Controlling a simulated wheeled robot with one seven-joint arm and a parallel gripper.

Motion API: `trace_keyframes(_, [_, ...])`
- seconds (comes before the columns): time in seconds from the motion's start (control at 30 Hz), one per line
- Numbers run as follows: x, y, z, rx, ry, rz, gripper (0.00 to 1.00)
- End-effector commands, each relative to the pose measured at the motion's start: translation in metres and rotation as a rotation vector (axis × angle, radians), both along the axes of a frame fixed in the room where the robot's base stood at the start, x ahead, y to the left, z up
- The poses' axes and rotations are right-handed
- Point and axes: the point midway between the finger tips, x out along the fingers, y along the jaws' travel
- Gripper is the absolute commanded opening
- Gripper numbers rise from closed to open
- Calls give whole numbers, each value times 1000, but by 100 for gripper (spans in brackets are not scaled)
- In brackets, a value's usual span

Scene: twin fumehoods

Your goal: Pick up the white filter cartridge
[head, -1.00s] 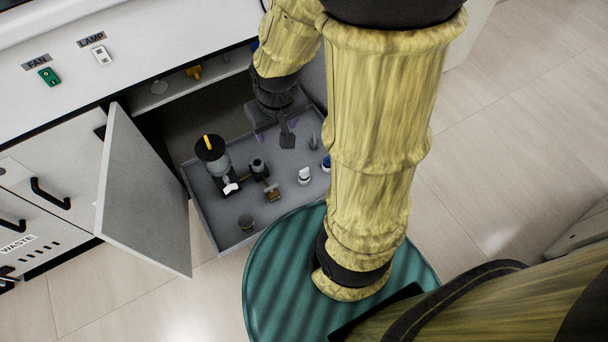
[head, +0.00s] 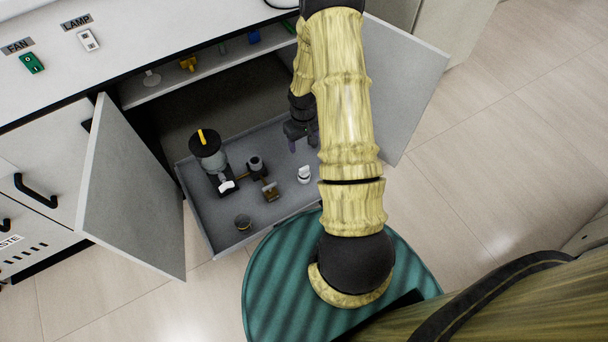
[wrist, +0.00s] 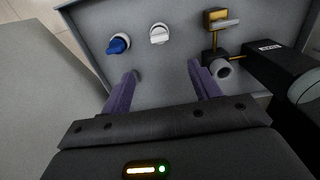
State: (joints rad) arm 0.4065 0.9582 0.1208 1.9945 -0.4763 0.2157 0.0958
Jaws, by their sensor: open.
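The white filter cartridge (head: 304,175) stands in the grey pull-out tray, near its front right part. It also shows in the wrist view (wrist: 159,34), beyond the fingertips and roughly centred between them. My gripper (wrist: 164,71) has two purple fingers spread wide with nothing between them. In the head view my gripper (head: 302,145) hangs over the tray, just behind the cartridge and apart from it. My forearm covers the tray's right part there.
A blue-capped piece (wrist: 118,45) stands beside the cartridge. Open cabinet doors stand left (head: 135,195) and right (head: 410,85); a shelf (head: 205,75) hangs above.

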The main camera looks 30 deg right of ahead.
Motion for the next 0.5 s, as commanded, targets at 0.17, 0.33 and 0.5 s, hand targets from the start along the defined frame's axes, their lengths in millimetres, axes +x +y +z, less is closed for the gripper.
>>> trace_keyframes(0.17, [0, 0, 0, 0, -1, 0, 62])
trace_keyframes(0.33, [0, 0, -3, 0, 0, 0, 62])
trace_keyframes(0.5, [-1, 0, -27, 0, 3, 1, 62])
